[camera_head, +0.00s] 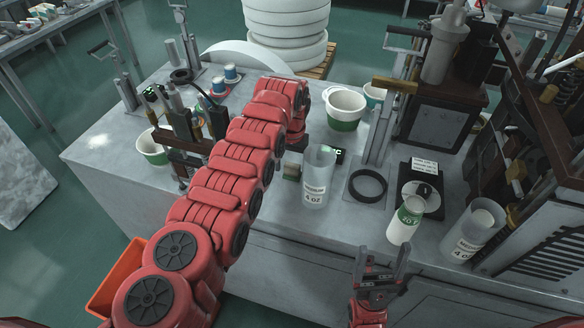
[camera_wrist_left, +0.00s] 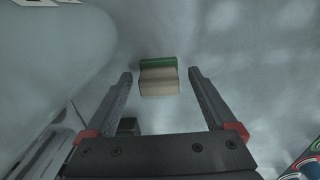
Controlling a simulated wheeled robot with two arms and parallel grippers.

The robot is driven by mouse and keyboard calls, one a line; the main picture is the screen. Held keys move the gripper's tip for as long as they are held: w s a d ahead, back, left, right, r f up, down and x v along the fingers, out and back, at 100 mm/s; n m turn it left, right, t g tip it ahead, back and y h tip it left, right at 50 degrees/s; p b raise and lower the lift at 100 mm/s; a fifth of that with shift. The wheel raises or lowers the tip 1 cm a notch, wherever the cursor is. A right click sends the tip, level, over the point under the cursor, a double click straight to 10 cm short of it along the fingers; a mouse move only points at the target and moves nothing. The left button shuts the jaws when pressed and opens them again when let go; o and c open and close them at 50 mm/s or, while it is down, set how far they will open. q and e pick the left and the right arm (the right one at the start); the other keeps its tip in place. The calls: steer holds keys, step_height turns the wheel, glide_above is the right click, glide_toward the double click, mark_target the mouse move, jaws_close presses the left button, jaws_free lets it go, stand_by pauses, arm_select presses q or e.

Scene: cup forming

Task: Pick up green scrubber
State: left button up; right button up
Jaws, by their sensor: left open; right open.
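The green scrubber (camera_head: 291,172) is a small block with a beige body, on the grey table just left of a clear 4 OZ cylinder. In the left wrist view the scrubber (camera_wrist_left: 158,80) shows a green strip along its far edge. My left gripper (camera_wrist_left: 160,74) is open, and the scrubber appears between and just beyond its fingertips, with no visible contact. In the head view my red left arm hides most of that gripper. My right gripper (camera_head: 383,252) is open and empty at the table's front edge.
The clear cylinder (camera_head: 318,178) stands close to the scrubber. A black ring (camera_head: 368,186), a white-and-green cup (camera_head: 405,222) and a black scale (camera_head: 432,178) are to the right. White tubs (camera_head: 345,104) stand behind.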

mark_target(293, 165)
arm_select(q)
steer(key=c, duration=1.4)
steer(key=shift+r, duration=0.1)
steer(key=shift+w+r+b, duration=0.1)
steer(key=shift+r+b, duration=0.3)
steer(key=shift+r, duration=0.15)
step_height(293, 165, up, 4)
steer(key=shift+d+r+b, duration=0.1)
steer(key=shift+d+b, duration=0.05)
steer(key=shift+b, duration=0.55)
step_height(293, 165, up, 4)
steer(key=p, duration=0.2)
steer(key=shift+r+p, duration=0.2)
steer(key=shift+p, duration=0.1)
steer(key=shift+r, duration=0.15)
steer(key=shift+a, duration=0.2)
